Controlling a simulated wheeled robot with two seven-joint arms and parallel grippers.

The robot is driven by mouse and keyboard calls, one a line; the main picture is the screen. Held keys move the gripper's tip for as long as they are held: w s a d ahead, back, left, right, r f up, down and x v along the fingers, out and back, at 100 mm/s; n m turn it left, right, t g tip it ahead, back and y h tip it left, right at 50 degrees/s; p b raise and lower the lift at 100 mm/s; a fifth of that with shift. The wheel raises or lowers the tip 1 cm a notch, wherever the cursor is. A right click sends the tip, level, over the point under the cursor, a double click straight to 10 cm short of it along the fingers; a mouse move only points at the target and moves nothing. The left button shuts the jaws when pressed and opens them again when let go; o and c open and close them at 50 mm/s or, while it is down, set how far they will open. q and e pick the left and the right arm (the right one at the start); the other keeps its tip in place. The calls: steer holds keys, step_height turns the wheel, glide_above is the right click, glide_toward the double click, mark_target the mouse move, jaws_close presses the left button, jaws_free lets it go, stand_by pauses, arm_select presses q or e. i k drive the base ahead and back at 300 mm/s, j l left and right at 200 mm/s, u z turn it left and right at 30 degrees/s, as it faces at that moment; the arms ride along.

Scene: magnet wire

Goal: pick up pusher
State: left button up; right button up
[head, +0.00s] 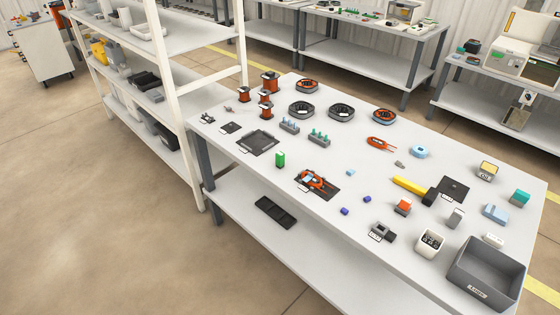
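No object is clearly labelled as the pusher. A long yellow tool (409,185) with a dark block at its right end lies on the right part of the white table, and it may be the pusher. Its right end is beside a flat black mat (453,189). Neither of my grippers shows in the head view.
The table (235,173) also holds copper-coloured spools (270,82), round black coils (341,112), a red and black device (317,182), small blue cubes (367,199) and a grey bin (486,273) at the front right. A white shelf rack (189,120) stands at its left.

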mark_target(279, 156)
steer(key=i+j+u, duration=0.15)
steer(key=u, duration=0.25)
steer(key=i+j+u, duration=0.2)
steer(key=u, duration=0.15)
steer(key=j, duration=0.15)
